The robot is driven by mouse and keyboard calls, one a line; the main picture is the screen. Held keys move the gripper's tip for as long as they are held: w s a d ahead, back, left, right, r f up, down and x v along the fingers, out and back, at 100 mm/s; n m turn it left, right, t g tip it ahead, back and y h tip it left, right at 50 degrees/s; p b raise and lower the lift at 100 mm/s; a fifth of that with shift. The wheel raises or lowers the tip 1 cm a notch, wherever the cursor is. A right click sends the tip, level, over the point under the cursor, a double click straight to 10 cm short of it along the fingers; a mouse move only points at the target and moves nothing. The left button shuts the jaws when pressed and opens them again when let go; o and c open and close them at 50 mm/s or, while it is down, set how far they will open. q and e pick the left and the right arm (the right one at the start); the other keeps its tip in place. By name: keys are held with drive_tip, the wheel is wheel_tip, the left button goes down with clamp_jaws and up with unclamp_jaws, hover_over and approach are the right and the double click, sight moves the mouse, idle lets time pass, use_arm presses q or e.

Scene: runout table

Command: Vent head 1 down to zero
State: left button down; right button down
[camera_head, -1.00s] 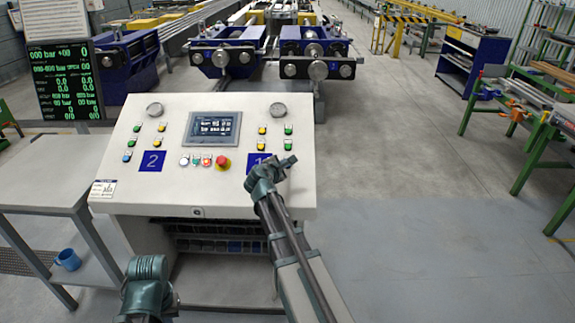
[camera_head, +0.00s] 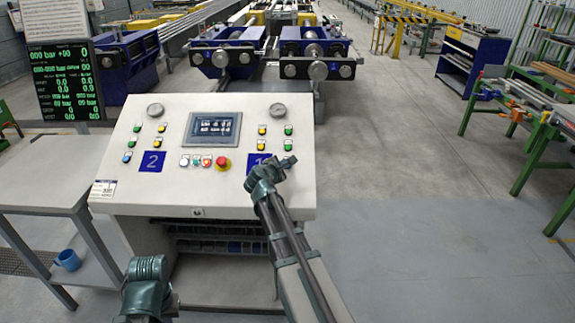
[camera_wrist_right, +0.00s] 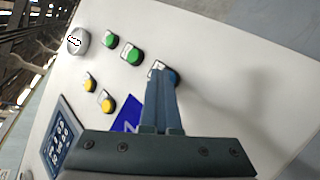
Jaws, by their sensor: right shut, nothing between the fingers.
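The control console (camera_head: 225,190) has a head 1 group on its right, marked by a blue "1" plate (camera_head: 258,160) partly covered by my right arm. This group has a round gauge (camera_head: 277,111), two yellow buttons (camera_head: 262,136) and two green buttons (camera_head: 288,137). In the right wrist view, a blue button (camera_wrist_right: 173,77) shows behind my right fingertips. My right gripper (camera_wrist_right: 161,68) is shut and empty, with its tips overlapping that button. I cannot tell whether they touch it. The head view shows this gripper (camera_head: 290,161) low over the panel.
A screen (camera_head: 213,128), a red emergency stop (camera_head: 222,163) and a "2" button group with its own gauge (camera_head: 155,110) share the panel. A readout board (camera_head: 68,82) with green zeros stands behind left. A grey table (camera_head: 35,185) stands left. Open floor lies right.

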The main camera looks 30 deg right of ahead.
drive_tip(key=shift+r, duration=0.1)
drive_tip(key=shift+s+a+r+p, duration=0.2)
drive_tip(key=shift+s+r+p, duration=0.1)
drive_tip(key=shift+r+p, duration=0.4)
drive_tip(key=r+p, duration=0.1)
drive_tip(key=s+r+p, duration=0.1)
drive_tip(key=r+p, duration=0.1)
drive_tip(key=a+r+p, duration=0.1)
drive_tip(key=shift+s+r+p, duration=0.25)
drive_tip(key=shift+s+p, duration=0.1)
drive_tip(key=shift+s, duration=0.05)
idle(0.3)
